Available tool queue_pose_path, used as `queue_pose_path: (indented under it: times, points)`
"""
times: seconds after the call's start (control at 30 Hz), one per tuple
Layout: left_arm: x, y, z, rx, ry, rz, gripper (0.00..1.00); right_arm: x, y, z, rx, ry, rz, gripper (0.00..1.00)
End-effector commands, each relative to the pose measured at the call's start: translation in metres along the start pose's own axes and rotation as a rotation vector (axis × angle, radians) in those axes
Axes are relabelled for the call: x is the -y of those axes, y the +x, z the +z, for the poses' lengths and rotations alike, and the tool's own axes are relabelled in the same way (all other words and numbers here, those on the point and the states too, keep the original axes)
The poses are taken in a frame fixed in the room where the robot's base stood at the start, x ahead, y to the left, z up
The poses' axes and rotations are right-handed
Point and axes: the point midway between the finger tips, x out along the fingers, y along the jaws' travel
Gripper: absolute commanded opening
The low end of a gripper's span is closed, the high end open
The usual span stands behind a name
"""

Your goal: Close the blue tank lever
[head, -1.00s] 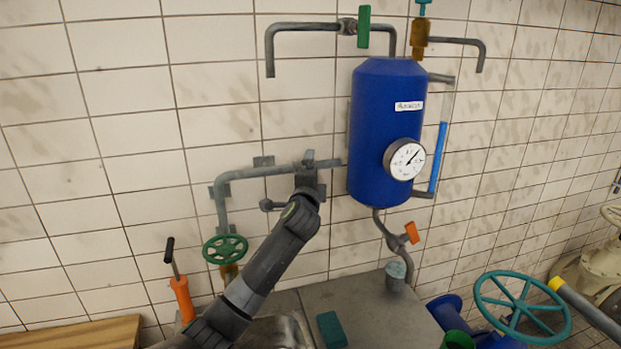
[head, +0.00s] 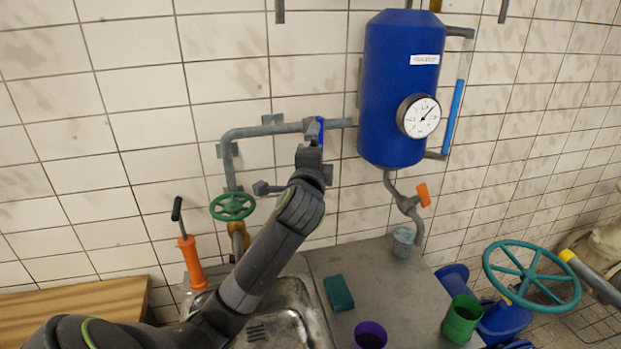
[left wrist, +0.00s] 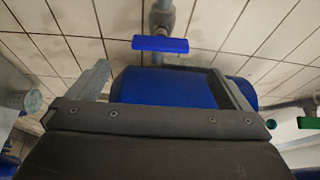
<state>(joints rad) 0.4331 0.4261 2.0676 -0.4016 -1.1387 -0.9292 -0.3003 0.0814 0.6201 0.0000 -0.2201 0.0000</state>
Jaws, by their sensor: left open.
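A blue lever (head: 321,129) sits on the grey pipe (head: 268,130) left of the blue tank (head: 401,80). My left gripper (head: 309,152) is just below the lever in the head view and partly covers its lower end. In the left wrist view the lever (left wrist: 160,44) lies crosswise beyond the open fingers (left wrist: 163,80), apart from them, with nothing held. The blue tank (left wrist: 160,88) shows between and behind the fingers there. My right gripper is not in view.
A green handwheel (head: 232,206) is left of my arm. An orange-handled lever (head: 423,194) is on the pipe under the tank. A sponge (head: 338,293), purple cup (head: 370,335) and green cup (head: 462,318) stand on the counter beside the sink (head: 270,322). A teal handwheel (head: 531,275) is at right.

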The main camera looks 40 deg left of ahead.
Motion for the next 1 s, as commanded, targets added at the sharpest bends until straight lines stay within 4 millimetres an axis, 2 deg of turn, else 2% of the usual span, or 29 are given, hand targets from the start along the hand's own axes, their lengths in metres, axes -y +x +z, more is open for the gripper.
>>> queue_pose_path:
  times: [0.2, 0.4, 0.6, 1.0]
  points:
    - [-0.003, -0.038, 0.0, -0.002, -0.003, -0.001, 1.0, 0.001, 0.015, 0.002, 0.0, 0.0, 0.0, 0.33]
    - [-0.002, -0.06, 0.0, -0.001, -0.001, 0.0, 1.0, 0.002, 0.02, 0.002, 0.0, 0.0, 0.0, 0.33]
    - [-0.001, -0.068, 0.0, 0.0, 0.0, 0.0, 1.0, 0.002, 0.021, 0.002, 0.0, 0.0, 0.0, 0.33]
    - [0.0, -0.067, 0.0, 0.0, 0.001, 0.0, 1.0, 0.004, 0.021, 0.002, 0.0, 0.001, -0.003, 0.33]
